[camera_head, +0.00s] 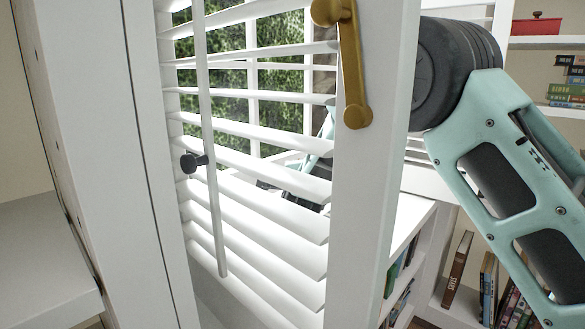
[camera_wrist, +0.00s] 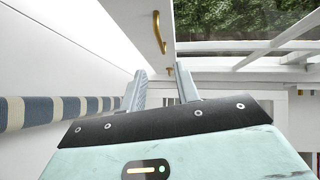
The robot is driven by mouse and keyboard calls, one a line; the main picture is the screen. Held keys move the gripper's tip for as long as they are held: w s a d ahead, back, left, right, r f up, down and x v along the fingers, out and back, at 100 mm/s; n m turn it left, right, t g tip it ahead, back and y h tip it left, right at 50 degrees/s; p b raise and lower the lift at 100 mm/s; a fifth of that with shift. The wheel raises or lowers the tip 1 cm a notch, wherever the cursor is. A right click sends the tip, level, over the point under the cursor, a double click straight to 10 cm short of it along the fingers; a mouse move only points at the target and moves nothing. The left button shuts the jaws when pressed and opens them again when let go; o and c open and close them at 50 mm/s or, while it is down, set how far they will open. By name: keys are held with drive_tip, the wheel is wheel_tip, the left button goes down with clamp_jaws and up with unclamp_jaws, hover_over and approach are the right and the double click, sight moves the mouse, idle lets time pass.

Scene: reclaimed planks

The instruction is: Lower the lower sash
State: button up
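The window (camera_head: 252,75) shows behind white slats in the head view, with white bars and green foliage beyond. In the wrist view its glass and white bars (camera_wrist: 275,45) fill the upper right. I cannot tell which part is the lower sash or how high it stands. My gripper (camera_wrist: 161,82) points towards the white frame, its two fingers apart with nothing visible between them. A small brass fitting (camera_wrist: 170,72) shows beyond the gap between the fingers; contact is not visible. In the head view, slats partly hide my forearm and gripper.
A louvred white shutter panel (camera_head: 362,210) with a brass handle (camera_head: 353,70) and a dark knob (camera_head: 190,162) stands close before the head camera. The brass handle in the wrist view (camera_wrist: 159,30) is above the fingers. A striped blue-and-cream roll (camera_wrist: 50,110) lies left. Bookshelves (camera_head: 440,290) stand right.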

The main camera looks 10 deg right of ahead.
drive_tip(key=x, duration=1.3)
drive_tip(key=shift+w, duration=0.1)
